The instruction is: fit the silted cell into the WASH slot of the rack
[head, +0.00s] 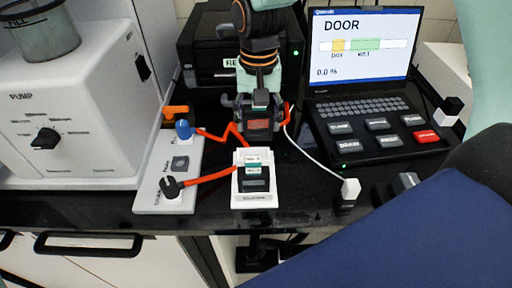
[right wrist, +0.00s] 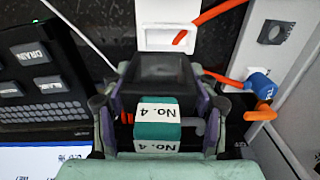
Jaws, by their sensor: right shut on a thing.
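My right gripper (head: 261,108) hangs above the bench behind a white rack-like block (head: 237,198). In the right wrist view its jaws (right wrist: 157,112) are shut on a cell (right wrist: 157,130) with a dark body, a teal part and white "No. 4" labels. In the head view a dark piece with a dull reddish face shows between the jaws. The white block holds or backs a dark piece with teal and white labels (head: 254,171). It also shows in the wrist view (right wrist: 168,12), partly hidden by the cell. No WASH mark is readable. My left gripper is not in view.
A white panel (head: 150,190) with blue and black knobs stands left of the block. Orange tubes (head: 208,177) run close to the block and gripper. A laptop (head: 362,105) showing "DOOR" is at right. A white cable ends at a small white-topped piece (head: 350,188).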

